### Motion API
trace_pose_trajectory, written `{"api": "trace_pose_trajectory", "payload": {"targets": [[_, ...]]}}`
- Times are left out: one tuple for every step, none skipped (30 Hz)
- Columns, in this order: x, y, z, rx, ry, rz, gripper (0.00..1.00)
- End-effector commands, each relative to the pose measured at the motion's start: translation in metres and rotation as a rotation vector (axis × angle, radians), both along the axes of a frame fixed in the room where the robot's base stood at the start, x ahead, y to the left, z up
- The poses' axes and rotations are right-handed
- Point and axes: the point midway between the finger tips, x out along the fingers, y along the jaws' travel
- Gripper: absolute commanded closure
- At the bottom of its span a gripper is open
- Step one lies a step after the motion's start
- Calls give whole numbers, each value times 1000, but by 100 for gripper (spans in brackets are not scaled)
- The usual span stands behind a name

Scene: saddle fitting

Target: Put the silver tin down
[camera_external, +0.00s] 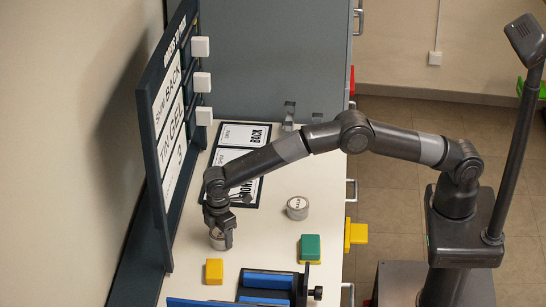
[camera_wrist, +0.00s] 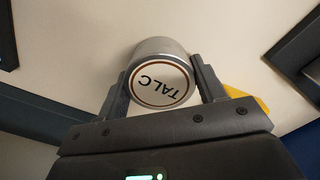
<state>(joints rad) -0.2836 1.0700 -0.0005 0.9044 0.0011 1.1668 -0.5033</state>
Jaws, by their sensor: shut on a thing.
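The silver tin (camera_wrist: 160,79) has a white lid with a brown ring and the word TALC. It sits between the two fingers of my gripper (camera_wrist: 162,88), which is shut on it. In the external view the tin (camera_external: 217,241) shows low between the fingertips of my gripper (camera_external: 219,240), at or just above the table top. I cannot tell whether its base touches the table. A second silver tin (camera_external: 297,208) stands upright on the table to the right, apart from my gripper.
A yellow block (camera_external: 214,271) lies just in front of the held tin. A green block (camera_external: 310,247) and a blue-padded fixture (camera_external: 267,281) stand at the front. A dark upright board (camera_external: 168,150) runs along the left. Label cards (camera_external: 240,137) lie behind. Bare table lies between the tins.

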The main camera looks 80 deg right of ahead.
Motion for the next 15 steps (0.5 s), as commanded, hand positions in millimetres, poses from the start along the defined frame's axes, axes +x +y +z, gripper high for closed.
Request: {"api": "trace_pose_trajectory", "payload": {"targets": [[0,0,-2,0,0,0,36],[0,0,-1,0,0,0,34],[0,0,-1,0,0,0,30],[0,0,-1,0,0,0,28],[0,0,-1,0,0,0,25],[0,0,-1,0,0,0,22],[0,0,-1,0,0,0,20],[0,0,-1,0,0,0,17],[0,0,-1,0,0,0,15],[0,0,-1,0,0,0,15],[0,0,-1,0,0,0,15],[0,0,-1,0,0,0,15],[0,0,-1,0,0,0,15],[0,0,-1,0,0,0,15],[0,0,-1,0,0,0,15]]}}
